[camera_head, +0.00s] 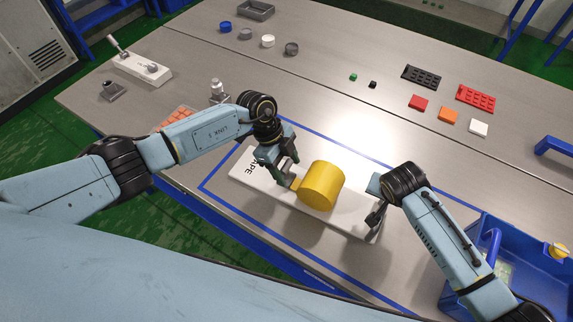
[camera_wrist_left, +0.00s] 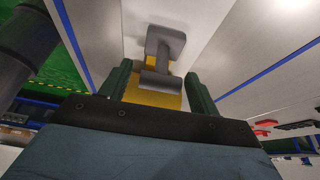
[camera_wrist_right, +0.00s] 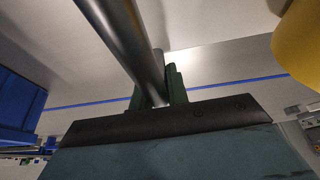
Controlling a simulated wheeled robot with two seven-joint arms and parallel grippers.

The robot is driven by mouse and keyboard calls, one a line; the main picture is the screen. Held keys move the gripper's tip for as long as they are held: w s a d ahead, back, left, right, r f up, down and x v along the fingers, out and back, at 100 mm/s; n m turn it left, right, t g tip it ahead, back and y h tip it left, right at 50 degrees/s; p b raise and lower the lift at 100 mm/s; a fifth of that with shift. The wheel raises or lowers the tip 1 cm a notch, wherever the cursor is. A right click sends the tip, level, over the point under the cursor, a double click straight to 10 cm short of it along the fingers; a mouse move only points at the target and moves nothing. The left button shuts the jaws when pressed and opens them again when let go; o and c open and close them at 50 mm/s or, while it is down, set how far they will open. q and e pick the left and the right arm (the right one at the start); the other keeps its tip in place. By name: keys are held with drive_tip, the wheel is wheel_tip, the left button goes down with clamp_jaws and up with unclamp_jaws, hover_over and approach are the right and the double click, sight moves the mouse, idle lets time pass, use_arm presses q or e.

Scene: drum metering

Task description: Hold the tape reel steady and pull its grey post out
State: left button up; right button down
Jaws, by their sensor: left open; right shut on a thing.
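The tape reel is a yellow drum (camera_head: 321,186) on a white base (camera_head: 245,180) lettered "APE" in the head view. Its edge also shows in the right wrist view (camera_wrist_right: 300,45). My left gripper (camera_head: 284,170) is open at the reel's left side. In the left wrist view, its fingers stand either side of a yellow part (camera_wrist_left: 153,97) with a grey H-shaped piece (camera_wrist_left: 163,55). My right gripper (camera_head: 376,212) is right of the reel, near the base's right end. It is shut on a grey post (camera_wrist_right: 130,45), which runs up between its green fingers; its far end is out of view.
A blue bin (camera_head: 530,270) stands at the right. Blue tape (camera_head: 225,165) outlines the work area. Red, orange, white and black pieces lie at the back right. A white fixture (camera_head: 140,68) stands at the far left. The table's middle back is mostly clear.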

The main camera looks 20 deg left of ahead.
use_arm(q)
drive_tip(key=shift+c, duration=0.4)
clamp_jaws()
drive_tip(key=a, duration=0.2)
drive_tip(key=w+a, duration=0.1)
drive_tip(key=a, duration=0.4)
drive_tip(key=shift+w+a, duration=0.3)
drive_tip(key=shift+w, duration=0.05)
drive_tip(key=shift+c, duration=1.3)
unclamp_jaws()
use_arm(e)
drive_tip(key=shift+d, duration=0.1)
use_arm(q)
drive_tip(key=o, duration=0.3)
drive_tip(key=shift+d, duration=0.1)
drive_tip(key=shift+o, duration=0.2)
drive_tip(key=shift+r, duration=0.1)
drive_tip(key=s+v, duration=0.1)
drive_tip(key=v, duration=1)
drive_tip(key=shift+w+r, duration=0.4)
drive_tip(key=shift+w, duration=0.1)
